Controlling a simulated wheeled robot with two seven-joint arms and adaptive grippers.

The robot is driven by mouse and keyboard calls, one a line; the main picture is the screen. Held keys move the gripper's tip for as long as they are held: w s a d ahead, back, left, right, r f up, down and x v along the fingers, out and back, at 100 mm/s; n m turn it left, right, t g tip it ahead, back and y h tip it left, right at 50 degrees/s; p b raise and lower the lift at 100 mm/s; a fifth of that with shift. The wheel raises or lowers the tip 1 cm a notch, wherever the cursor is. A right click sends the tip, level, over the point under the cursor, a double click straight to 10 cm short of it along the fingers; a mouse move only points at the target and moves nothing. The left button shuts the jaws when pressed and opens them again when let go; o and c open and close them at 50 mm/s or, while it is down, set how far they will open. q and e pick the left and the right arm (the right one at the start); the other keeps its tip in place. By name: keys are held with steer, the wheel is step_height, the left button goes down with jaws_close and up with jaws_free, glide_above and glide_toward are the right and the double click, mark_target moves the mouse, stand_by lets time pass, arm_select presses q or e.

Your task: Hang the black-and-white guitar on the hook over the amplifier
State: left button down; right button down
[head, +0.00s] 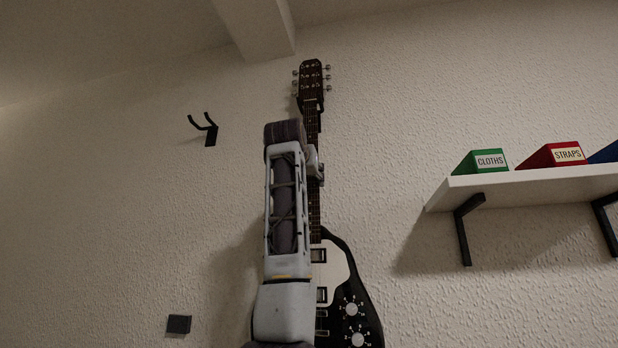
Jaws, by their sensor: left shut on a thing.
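The black-and-white guitar (345,265) is upright against or close to the wall, headstock up, its body partly behind my left arm. Dark prongs (299,104) show at the base of its headstock, seemingly a wall hook. I cannot tell whether they bear the guitar. My left gripper (315,165) is shut on the guitar's neck below the headstock. The fingers are partly hidden by my wrist. An empty black two-pronged hook (211,133) is on the wall to the left. The amplifier is not in view, so I cannot tell which hook is over it.
A white shelf (530,188) on black brackets (463,232) is on the right. It holds a green CLOTHS box (482,161), a red STRAPS box (550,155) and a blue box (606,153). A small dark plate (179,324) is low on the left wall. A ceiling beam (255,25) is above.

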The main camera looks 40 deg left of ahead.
arm_select(q)
steer(key=shift+s+f+b, duration=0.1)
steer(key=shift+f+b, duration=0.2)
steer(key=shift+b, duration=0.2)
steer(key=shift+f, duration=0.2)
stand_by(1.1)
steer(key=c, duration=1.1)
jaws_free()
steer(key=o, duration=0.4)
steer(key=shift+s+d, duration=0.2)
steer(key=shift+d, duration=0.05)
steer(key=shift+w+a+f, duration=0.2)
steer(key=shift+w+f, duration=0.15)
steer(key=shift+f, duration=0.05)
steer(key=shift+b+v, duration=0.5)
steer(key=shift+v, duration=0.3)
steer(key=shift+b+v, duration=0.7)
steer(key=shift+v, duration=1.15)
steer(key=shift+r, duration=0.15)
steer(key=shift+s, duration=0.1)
